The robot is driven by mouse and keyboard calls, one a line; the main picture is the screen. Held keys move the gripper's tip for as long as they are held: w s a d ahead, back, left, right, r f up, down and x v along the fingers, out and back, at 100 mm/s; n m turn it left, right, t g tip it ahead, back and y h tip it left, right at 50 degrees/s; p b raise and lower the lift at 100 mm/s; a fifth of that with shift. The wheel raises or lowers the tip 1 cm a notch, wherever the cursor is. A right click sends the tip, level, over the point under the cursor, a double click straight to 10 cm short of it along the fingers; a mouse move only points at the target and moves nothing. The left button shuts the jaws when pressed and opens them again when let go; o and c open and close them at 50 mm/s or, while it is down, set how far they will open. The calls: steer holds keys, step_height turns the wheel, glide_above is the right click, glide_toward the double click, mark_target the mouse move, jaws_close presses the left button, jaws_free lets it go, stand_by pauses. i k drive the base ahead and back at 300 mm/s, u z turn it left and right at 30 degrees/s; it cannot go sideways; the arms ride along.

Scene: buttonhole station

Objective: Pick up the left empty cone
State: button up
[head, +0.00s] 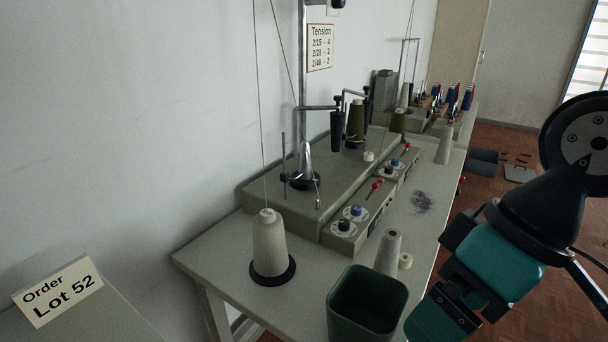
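A bare, pale grey cone (388,253) stands upright on the table's near part, just behind the dark green bin, which hides its lower part. A second bare, pale cone (445,143) stands upright farther back, near the table's right edge. Between these two, the nearer one is more to the left in the picture. My arm, black and teal, comes in from the right and runs down to the bottom edge, right of the bin. No fingertips show in the head view, so I cannot see my gripper or whether it holds anything.
The dark green bin (367,304) stands at the table's front. A cream yarn cone (269,247), threaded upward, stands on a black disc at left. The grey machine (280,206) with knobs fills the table's back.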

mark_target(386, 261)
steer(key=k, duration=0.5)
steer(key=z, duration=1.2)
steer(key=i, duration=1.15)
steer(key=u, duration=1.85)
